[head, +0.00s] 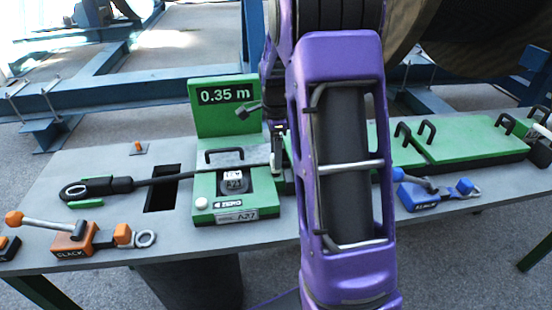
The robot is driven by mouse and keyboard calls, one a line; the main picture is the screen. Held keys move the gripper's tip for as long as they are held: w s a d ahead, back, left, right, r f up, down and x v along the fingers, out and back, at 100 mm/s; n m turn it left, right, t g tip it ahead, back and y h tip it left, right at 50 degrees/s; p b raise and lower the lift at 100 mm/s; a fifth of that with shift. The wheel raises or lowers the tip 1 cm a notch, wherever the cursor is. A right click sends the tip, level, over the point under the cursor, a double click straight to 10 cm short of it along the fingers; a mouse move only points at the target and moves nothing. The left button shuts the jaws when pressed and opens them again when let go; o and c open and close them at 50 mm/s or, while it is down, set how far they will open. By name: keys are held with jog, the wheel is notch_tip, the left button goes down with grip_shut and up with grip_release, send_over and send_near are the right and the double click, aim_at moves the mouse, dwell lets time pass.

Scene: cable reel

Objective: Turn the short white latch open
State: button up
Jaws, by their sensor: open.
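My purple arm covers the middle of the head view. My gripper (277,133) shows only in part at the arm's left edge, just right of the green display panel (224,123) reading "0.35 m". Its fingers are small and mostly hidden; it is open, and I see nothing held in it. I cannot clearly pick out the short white latch. A whitish part (541,131) shows at the far right edge, cut off by the frame, and I cannot tell if it is the latch. A small grey lever-like piece (248,111) shows in front of the display panel.
A green meter block (235,205) with a cable through it stands on the grey table (180,235). An orange lever clamp (75,240) is at front left, a blue one (420,195) at right. Green plates with black handles (465,138) lie right. A rectangular hole (162,188) opens left.

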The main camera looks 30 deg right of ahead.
jog(key=shift+f, duration=0.6)
grip_shut()
